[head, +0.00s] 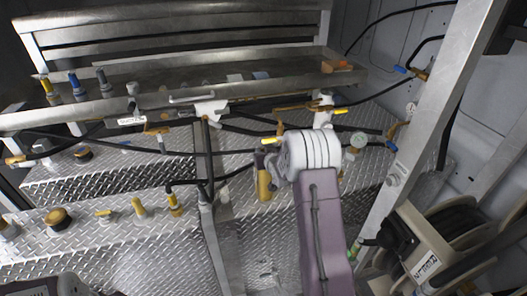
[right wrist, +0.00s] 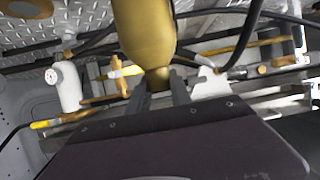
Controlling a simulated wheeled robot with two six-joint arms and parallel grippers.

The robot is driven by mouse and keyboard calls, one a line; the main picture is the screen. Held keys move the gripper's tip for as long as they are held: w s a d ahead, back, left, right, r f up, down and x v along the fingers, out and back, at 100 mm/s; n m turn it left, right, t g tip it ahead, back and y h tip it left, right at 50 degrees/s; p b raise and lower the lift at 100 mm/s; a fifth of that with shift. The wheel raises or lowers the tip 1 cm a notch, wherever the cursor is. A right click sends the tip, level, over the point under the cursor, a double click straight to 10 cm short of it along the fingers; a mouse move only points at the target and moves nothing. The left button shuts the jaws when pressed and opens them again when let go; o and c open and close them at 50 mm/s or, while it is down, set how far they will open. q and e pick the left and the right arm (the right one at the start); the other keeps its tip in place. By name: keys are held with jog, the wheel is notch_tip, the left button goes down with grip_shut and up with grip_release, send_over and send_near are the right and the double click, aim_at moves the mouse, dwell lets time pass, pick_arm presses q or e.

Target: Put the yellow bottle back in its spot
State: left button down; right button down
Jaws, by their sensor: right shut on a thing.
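The yellow bottle (head: 264,186) hangs below my right gripper (head: 268,161) in the head view, in front of the diamond-plate surface. In the right wrist view the bottle (right wrist: 145,30) fills the top middle. Its narrow end sits between the dark fingers of my right gripper (right wrist: 160,92), which is shut on it. My wrist hides part of the area behind it in the head view. My left gripper is not in view. I cannot tell which place is the bottle's spot.
A metal shelf (head: 150,97) spans the back, with small yellow, blue and grey-topped items (head: 75,84) at its left. Black hoses and yellow-handled valves run below it. A slanted metal post (head: 430,110) and a hose reel (head: 450,235) stand at right. Yellow fittings (head: 139,207) stand on the lower left plate.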

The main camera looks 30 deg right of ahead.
jog(key=shift+w, duration=0.1)
jog(key=c, duration=1.2)
grip_release()
jog(key=shift+f, duration=0.1)
jog(key=shift+o, duration=0.2)
jog(key=shift+r, duration=0.3)
jog(key=b+v, duration=0.1)
jog(key=v, duration=1.1)
jog(key=shift+b, duration=0.35)
jog(key=shift+a+f, duration=0.1)
jog(key=shift+f, duration=0.1)
